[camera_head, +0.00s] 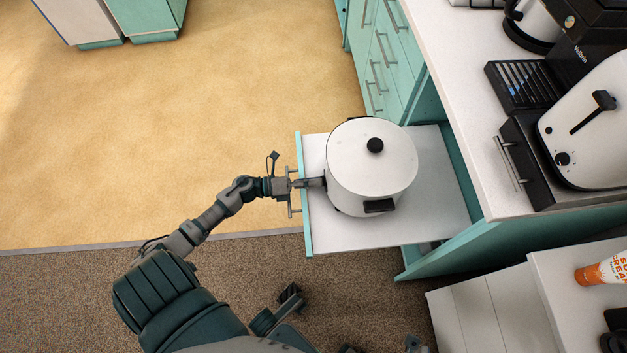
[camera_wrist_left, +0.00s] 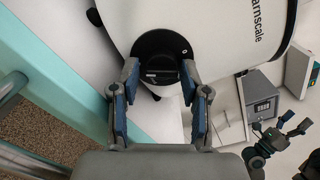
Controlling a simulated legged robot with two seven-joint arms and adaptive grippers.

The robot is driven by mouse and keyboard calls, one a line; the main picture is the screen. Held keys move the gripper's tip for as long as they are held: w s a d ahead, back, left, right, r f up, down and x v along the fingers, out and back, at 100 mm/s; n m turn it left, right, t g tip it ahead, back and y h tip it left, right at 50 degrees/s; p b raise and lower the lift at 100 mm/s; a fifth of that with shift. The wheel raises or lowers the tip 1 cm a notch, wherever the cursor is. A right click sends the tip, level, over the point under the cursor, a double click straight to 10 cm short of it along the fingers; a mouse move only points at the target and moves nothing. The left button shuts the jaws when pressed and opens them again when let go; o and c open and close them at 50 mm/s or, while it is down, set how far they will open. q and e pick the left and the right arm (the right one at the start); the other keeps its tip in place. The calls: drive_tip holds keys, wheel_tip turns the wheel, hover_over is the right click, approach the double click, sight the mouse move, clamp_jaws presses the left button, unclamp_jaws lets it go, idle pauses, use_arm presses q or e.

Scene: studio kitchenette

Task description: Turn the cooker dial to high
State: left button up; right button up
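The white cooker (camera_head: 350,170) stands on a pulled-out shelf, its lid with a black knob on top. Its round black dial (camera_wrist_left: 160,48) is on the side facing my left gripper and shows in the left wrist view. My left gripper (camera_head: 318,182) reaches the cooker from the left in the head view and hides the dial there. In the wrist view my left gripper (camera_wrist_left: 160,72) is open, one finger on each side of the dial's grip. I cannot tell whether they touch it. My right gripper (camera_wrist_left: 293,124) shows at the wrist view's right, fingers apart and empty.
The pull-out shelf (camera_head: 440,200) has a teal front panel (camera_head: 303,215) with a handle near my left wrist. A white counter (camera_head: 460,90) with a coffee machine and toaster is at the right. An orange-and-white bottle (camera_head: 600,272) lies at lower right. The floor at left is clear.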

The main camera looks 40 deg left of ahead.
use_arm(q)
drive_tip(key=shift+s+a+f, duration=0.1)
drive_tip(key=v, duration=1.1)
drive_tip(key=shift+s+a, duration=0.2)
drive_tip(key=shift+s, duration=0.1)
